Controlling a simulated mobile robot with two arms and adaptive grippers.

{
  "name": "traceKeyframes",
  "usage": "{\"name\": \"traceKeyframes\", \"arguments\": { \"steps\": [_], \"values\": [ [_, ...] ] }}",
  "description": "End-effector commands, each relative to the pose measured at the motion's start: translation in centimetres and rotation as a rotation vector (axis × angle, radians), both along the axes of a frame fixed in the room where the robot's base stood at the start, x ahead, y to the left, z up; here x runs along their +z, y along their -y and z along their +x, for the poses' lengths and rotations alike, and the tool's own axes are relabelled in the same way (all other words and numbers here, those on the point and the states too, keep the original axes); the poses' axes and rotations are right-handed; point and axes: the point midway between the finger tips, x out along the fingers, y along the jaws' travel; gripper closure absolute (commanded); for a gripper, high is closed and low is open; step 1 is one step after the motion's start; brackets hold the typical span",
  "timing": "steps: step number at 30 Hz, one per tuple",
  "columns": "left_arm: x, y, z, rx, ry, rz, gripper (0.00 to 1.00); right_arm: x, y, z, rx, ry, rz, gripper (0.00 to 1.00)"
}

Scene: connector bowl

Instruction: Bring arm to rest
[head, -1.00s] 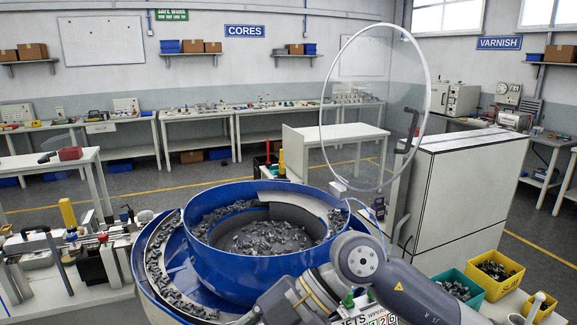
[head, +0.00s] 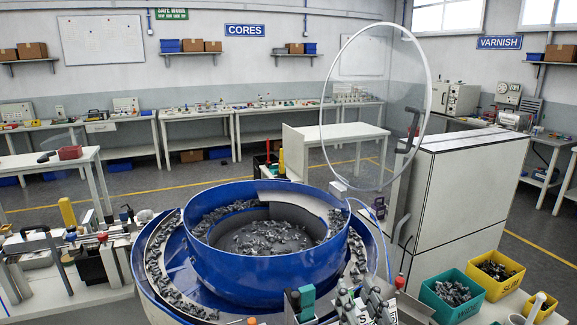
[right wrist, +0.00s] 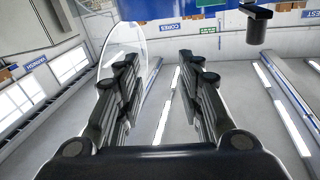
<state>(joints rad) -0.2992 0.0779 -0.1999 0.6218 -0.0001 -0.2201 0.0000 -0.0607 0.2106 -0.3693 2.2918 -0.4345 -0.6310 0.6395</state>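My right gripper (right wrist: 160,68) shows in the right wrist view with its two dark fingers apart and nothing between them. Beyond it are the room's walls and ceiling, and the clear round shield. My left gripper is in neither view. The blue connector bowl (head: 268,268) stands in the middle of the head view, with many small dark parts inside and along its outer track.
The clear round shield (head: 375,110) stands upright behind the bowl, beside a large white cabinet (head: 460,195). A green bin (head: 445,312) and a yellow bin (head: 505,285) of parts sit at the lower right.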

Motion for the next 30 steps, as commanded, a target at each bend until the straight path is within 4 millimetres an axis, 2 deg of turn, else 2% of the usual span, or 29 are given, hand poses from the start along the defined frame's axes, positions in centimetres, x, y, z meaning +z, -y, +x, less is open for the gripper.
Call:
{"name": "traceKeyframes", "arguments": {
  "steps": [1,3,5,6,9,12,15,20,26,30],
  "values": [
    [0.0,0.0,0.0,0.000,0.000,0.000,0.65,-3.7,1.5,-1.1,-0.044,-0.126,-0.021,0.65],
    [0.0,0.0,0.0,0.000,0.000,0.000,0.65,-8.4,3.3,-3.1,-0.086,-0.299,-0.065,0.65],
    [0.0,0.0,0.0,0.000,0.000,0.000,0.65,-12.1,4.6,-5.4,-0.104,-0.445,-0.103,0.65],
    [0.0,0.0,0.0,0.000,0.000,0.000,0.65,-14.5,5.2,-7.1,-0.108,-0.541,-0.128,0.65],
    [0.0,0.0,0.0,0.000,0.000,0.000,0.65,-19.1,6.5,-11.7,-0.097,-0.753,-0.188,0.65],
    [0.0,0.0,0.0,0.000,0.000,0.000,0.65,-22.3,7.1,-16.2,-0.063,-0.928,-0.235,0.65],
    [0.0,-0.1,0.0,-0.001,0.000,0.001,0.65,-24.6,7.5,-20.4,-0.016,-1.075,-0.275,0.65],
    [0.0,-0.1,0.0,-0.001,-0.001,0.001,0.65,-26.8,7.8,-27.0,0.074,-1.283,-0.325,0.65],
    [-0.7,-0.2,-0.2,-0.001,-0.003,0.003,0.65,-32.9,7.5,-25.5,0.078,-1.300,-0.331,0.65],
    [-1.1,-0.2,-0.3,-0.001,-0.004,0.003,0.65,-38.0,7.4,-25.1,0.082,-1.318,-0.332,0.65]
  ]
}}
